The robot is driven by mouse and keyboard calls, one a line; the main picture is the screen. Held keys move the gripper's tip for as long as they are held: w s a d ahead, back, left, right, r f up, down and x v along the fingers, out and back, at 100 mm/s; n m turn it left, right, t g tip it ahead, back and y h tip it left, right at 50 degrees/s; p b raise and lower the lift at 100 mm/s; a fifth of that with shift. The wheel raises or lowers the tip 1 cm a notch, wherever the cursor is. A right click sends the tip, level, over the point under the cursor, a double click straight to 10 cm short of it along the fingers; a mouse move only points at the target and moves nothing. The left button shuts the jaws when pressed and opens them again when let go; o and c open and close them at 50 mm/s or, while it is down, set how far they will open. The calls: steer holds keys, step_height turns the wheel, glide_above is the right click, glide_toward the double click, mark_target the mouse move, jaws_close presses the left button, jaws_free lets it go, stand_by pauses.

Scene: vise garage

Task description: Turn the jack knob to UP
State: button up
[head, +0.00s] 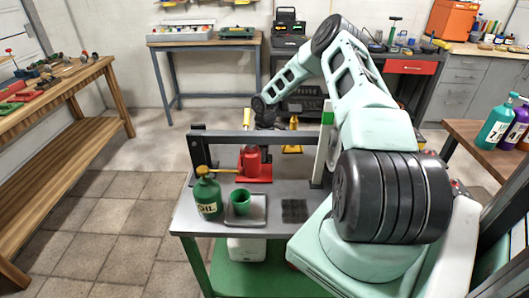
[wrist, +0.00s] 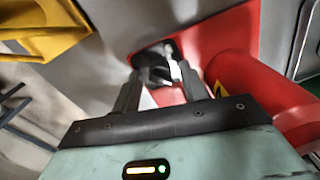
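The red jack (head: 250,160) stands on its red base on the grey workbench, under a dark crossbeam. In the wrist view its red cylinder (wrist: 255,88) lies at the right, beside its red base plate (wrist: 222,33). A small dark knob (wrist: 155,62) with a pale, silvery part shows at the edge of the red plate. My gripper (wrist: 160,72) has its two fingers apart, one on each side of the knob; I cannot tell whether they touch it. In the head view my gripper is behind the crossbeam and mostly hidden. No knob markings are readable.
The crossbeam (head: 240,134) spans the bench in front of my gripper. A green oil can (head: 208,197) and a green cup (head: 240,202) on a tray stand at the front. A yellow object (wrist: 40,30) lies upper left in the wrist view.

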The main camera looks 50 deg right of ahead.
steer(key=c, duration=0.8)
steer(key=shift+n, duration=0.4)
steer(key=shift+o, duration=0.2)
steer(key=n, duration=0.4)
steer(key=shift+w+r, duration=0.1)
steer(key=n, duration=0.9)
steer(key=shift+h+p, duration=0.3)
steer(key=shift+p, duration=0.05)
steer(key=n, duration=0.4)
steer(key=shift+a, duration=0.1)
